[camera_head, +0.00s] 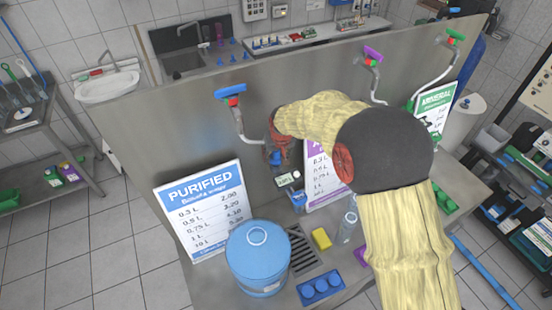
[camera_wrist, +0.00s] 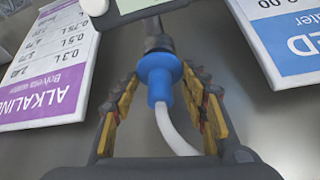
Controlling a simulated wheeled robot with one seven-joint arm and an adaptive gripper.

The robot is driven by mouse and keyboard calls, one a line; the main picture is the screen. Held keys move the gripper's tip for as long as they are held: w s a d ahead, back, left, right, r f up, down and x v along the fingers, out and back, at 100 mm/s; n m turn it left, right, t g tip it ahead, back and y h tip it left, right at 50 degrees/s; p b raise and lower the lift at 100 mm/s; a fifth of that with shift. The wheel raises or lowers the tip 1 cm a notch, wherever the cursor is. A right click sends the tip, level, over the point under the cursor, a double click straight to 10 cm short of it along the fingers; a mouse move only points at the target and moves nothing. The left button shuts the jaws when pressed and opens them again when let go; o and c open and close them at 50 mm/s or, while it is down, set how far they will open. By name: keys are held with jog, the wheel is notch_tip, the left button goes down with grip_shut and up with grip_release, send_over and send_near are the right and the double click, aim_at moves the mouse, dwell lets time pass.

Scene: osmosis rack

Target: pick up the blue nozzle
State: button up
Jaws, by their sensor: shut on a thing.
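The blue nozzle (camera_wrist: 160,75) shows in the wrist view, with a wide collar, a dark fitting above it and a white curved hose below it. My gripper (camera_wrist: 163,82) is shut on the blue nozzle, its yellow-padded fingers on either side of the collar. In the head view my gripper (camera_head: 278,152) is in front of the steel panel, at the end of the white hose (camera_head: 240,128) under a blue-and-red tap handle (camera_head: 230,93).
A PURIFIED sign (camera_head: 202,208) and a large blue water bottle (camera_head: 257,262) stand at the left. A purple ALKALINE sign (camera_wrist: 45,65) is close by. A yellow sponge (camera_head: 321,239), a clear bottle (camera_head: 348,226) and a blue rack (camera_head: 320,289) are on the counter below.

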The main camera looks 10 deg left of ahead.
jog(key=c, duration=0.6)
jog(key=shift+o, duration=0.2)
jog(key=shift+r, duration=0.1)
jog(key=shift+r+b, duration=0.35)
jog(key=shift+r, duration=0.2)
jog(key=s+d+r, duration=0.4)
jog(key=s+r, duration=0.1)
jog(key=r, duration=0.3)
jog(key=s+d+r+b, duration=0.1)
jog(key=s+d+r, duration=0.3)
jog(key=s+r, duration=0.2)
jog(key=shift+d+r, duration=0.3)
jog(key=shift+r, duration=0.85)
jog(key=shift+b, duration=0.35)
jog(key=s+a+b, duration=0.2)
jog(key=s+a, duration=0.2)
jog(key=s, duration=0.4)
jog(key=s+a+b, duration=0.2)
jog(key=s+a, duration=0.3)
jog(key=s, duration=0.4)
jog(key=shift+s+a, duration=0.2)
jog(key=shift+s, duration=0.05)
dwell(0.4)
